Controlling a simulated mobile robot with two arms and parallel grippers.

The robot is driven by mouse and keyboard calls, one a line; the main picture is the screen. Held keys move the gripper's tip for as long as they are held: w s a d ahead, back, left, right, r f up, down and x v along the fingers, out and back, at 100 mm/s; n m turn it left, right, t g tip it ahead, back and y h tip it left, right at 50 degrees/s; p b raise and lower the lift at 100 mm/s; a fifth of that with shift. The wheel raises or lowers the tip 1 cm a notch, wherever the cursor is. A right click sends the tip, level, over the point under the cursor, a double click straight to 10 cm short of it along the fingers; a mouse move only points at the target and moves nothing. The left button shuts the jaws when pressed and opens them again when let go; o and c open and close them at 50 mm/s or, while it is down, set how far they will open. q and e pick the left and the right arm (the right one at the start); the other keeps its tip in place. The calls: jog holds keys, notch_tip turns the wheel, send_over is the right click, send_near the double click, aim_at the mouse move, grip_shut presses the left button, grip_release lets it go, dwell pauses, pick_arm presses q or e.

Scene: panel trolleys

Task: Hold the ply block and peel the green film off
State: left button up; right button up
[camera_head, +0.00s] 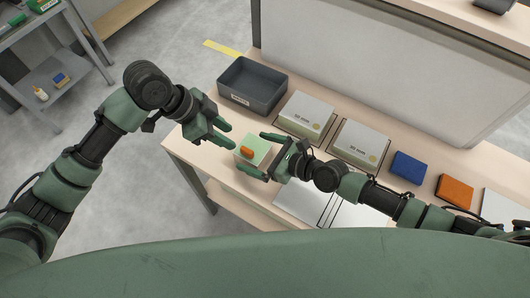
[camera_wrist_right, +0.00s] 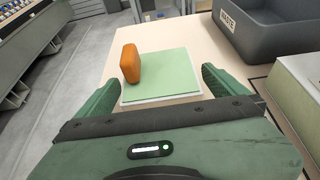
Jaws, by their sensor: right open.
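The ply block (camera_wrist_right: 190,96) lies on the pale bench, a square slab with a light edge. The pale green film (camera_wrist_right: 165,72) covers its top. An orange tab (camera_wrist_right: 130,63) stands up at one side of the film; it also shows in the head view (camera_head: 246,151). My right gripper (camera_head: 251,153) is open, with its fingers on either side of the block; I cannot tell whether they touch it. Its fingers also show in the right wrist view (camera_wrist_right: 159,78). My left gripper (camera_head: 231,136) is open and empty, just beyond the block and apart from the tab.
A dark grey bin (camera_head: 252,88) labelled WASTE stands at the bench's far left corner. Two light boxed panels (camera_head: 306,112) (camera_head: 361,140) lie to the right. A blue block (camera_head: 409,167) and an orange block (camera_head: 454,190) sit further right. A grey partition (camera_head: 375,65) rises behind.

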aim_at(245, 149)
jog(key=shift+x, duration=2.25)
jog(key=c, duration=1.6)
jog(key=shift+o, duration=0.2)
